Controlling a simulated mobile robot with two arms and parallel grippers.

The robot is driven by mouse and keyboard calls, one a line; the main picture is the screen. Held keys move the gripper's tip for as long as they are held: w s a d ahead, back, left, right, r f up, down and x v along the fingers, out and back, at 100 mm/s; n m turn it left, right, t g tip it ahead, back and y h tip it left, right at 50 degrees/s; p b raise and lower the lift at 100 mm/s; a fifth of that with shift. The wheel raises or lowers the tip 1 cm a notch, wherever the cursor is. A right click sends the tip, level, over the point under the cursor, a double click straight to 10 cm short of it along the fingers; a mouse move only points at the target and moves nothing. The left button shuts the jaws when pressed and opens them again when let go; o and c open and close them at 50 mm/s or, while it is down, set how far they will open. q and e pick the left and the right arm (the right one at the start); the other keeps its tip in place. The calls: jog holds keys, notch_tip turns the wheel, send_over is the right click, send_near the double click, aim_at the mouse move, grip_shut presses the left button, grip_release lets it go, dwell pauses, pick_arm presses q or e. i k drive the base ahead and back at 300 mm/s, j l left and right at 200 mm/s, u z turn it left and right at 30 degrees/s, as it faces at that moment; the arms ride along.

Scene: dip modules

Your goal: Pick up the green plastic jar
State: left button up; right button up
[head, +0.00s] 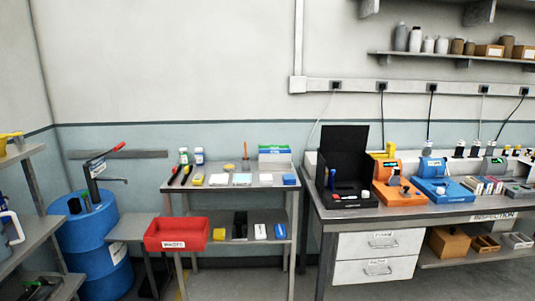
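Two small bottles or jars stand upright at the back left of the grey shelf table's top. The left one is a small green and white jar (184,156); the one beside it is a white jar with a dark blue-green label (199,157). They are too small to tell which is the green plastic jar. Neither of my grippers is in view.
The shelf table (262,181) also holds dark-handled tools, pale trays and a green-blue box (275,153). A red bin (177,234) sits in front of its left side. A blue drum (90,240) stands left, an inspection bench (345,216) right.

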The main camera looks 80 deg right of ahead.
aim_at(183, 155)
jog(key=z, duration=1.9)
jog(key=i+j, duration=0.1)
